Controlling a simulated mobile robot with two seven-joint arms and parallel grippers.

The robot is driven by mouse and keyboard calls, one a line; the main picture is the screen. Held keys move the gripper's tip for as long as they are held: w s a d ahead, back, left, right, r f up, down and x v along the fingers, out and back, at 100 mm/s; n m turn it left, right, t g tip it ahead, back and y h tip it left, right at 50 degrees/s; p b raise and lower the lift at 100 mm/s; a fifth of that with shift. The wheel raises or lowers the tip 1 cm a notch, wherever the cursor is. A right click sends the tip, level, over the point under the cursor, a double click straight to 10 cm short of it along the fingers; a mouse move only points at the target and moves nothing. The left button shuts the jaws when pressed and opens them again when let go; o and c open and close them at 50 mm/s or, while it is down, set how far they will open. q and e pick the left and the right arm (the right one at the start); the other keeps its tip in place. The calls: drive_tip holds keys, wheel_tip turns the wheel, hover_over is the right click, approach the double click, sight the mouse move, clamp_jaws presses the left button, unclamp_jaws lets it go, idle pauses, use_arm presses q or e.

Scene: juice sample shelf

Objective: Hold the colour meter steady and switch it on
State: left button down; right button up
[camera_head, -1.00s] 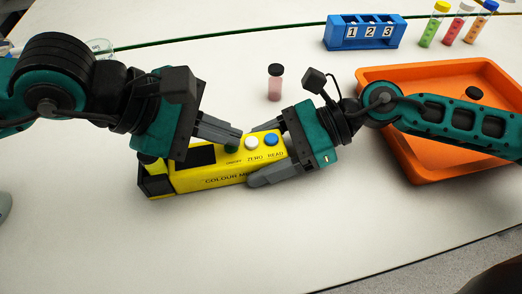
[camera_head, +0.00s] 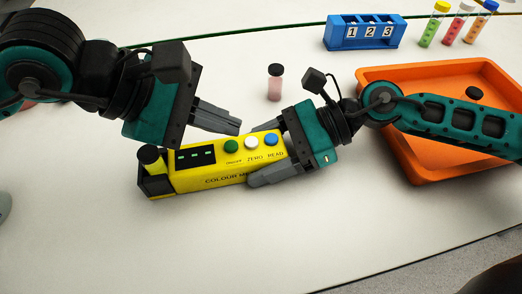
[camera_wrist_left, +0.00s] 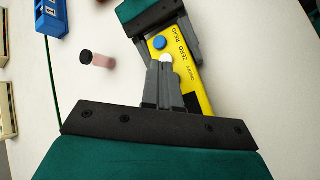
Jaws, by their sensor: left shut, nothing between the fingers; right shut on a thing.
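The yellow colour meter (camera_head: 212,174) lies on the white table, with a green, a white and a blue button on top. Its dark display (camera_head: 195,156) shows small green marks. A black round part (camera_head: 150,158) is at its left end. My right gripper (camera_head: 262,153) is shut on the meter's right end, a finger along each long side. My left gripper (camera_head: 238,128) is shut and empty, just above and behind the green button (camera_head: 231,146), apart from it. In the left wrist view, the left fingers (camera_wrist_left: 164,62) hide the green button; the white and blue buttons show.
A pink vial (camera_head: 275,86) with a black cap stands behind the meter. An orange tray (camera_head: 432,172) with a black cap inside is at the right. A blue numbered rack (camera_head: 364,32) and several coloured tubes (camera_head: 440,24) stand at the back.

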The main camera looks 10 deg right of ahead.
sight(224, 147)
use_arm(q)
wheel_tip(224, 147, up, 5)
drive_tip(key=shift+f, duration=0.1)
idle(0.3)
use_arm(e)
drive_tip(key=o, duration=1.4)
